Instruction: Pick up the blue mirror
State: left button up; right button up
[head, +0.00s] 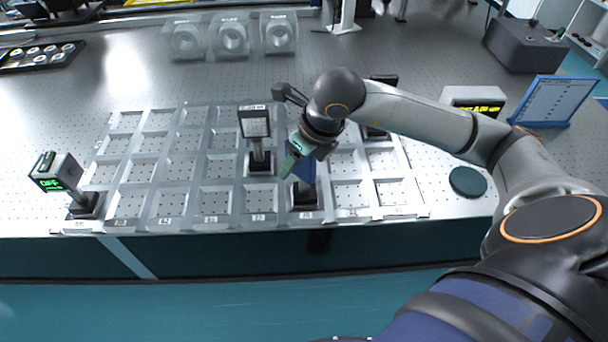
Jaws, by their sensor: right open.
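The blue mirror (306,172) stands on a dark post in a front-row compartment of the grey grid tray (232,196). Its upper part is partly hidden by my right gripper. My right gripper (289,164) comes in from the right and reaches down at the mirror's upper left side, with greenish finger pads. It is open; whether a finger touches the mirror I cannot tell. My left gripper is not in view.
A black-framed optic (255,124) on a post stands just left of my right gripper. A dark-mounted piece (383,80) stands behind my right wrist. A device with a green display (60,178) stands at the tray's left end. A dark round disc (468,181) lies right of the tray.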

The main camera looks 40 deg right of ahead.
jog(key=shift+c, duration=0.2)
grip_shut()
jog(key=shift+r, duration=0.1)
dwell(1.0)
